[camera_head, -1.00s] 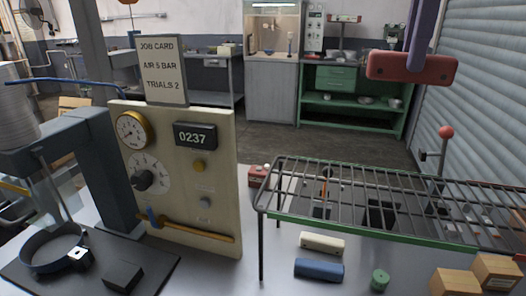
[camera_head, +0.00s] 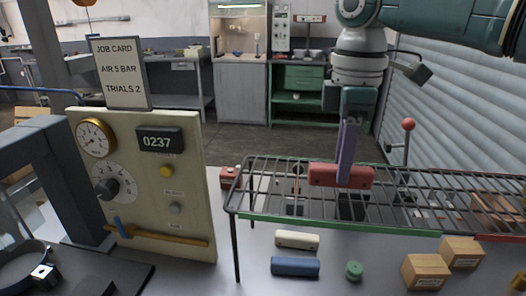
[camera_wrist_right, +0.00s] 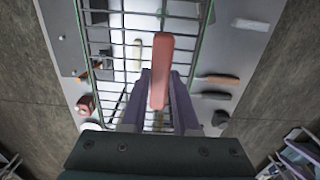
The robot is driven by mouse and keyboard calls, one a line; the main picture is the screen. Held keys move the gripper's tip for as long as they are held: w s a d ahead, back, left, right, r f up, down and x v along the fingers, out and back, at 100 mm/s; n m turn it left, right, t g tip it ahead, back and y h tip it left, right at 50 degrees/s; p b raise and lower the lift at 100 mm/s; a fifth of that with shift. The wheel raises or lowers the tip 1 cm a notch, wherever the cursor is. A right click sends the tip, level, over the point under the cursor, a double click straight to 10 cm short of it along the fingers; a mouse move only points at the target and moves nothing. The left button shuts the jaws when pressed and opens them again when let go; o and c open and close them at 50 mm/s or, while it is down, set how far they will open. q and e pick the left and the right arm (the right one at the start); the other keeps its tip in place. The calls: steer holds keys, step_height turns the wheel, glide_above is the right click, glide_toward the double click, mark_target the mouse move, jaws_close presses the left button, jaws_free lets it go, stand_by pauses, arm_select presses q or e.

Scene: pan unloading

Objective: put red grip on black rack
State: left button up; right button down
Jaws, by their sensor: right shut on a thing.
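The red grip (camera_head: 325,175) is a rounded red block clamped between the purple-grey fingers of my right gripper (camera_head: 347,168). It lies level over the left-middle part of the black wire rack (camera_head: 262,205). Whether its underside touches the wires cannot be told. In the right wrist view the red grip (camera_wrist_right: 161,70) sticks out between the fingertips of my right gripper (camera_wrist_right: 158,88), with the rack's wires (camera_wrist_right: 133,40) behind it. My left gripper does not show.
A cream block (camera_head: 297,240), a blue block (camera_head: 295,266) and a green knob (camera_head: 354,270) lie on the bench before the rack. Wooden boxes (camera_head: 425,272) stand at right. A gauge panel (camera_head: 185,205) stands at left, and a red-balled lever (camera_head: 408,125) rises behind the rack.

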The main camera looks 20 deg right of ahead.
step_height(320, 180, down, 2)
steer(key=shift+f, duration=0.1)
steer(key=shift+f, duration=0.15)
steer(key=c, duration=0.7)
jaws_free()
steer(key=shift+o, duration=0.2)
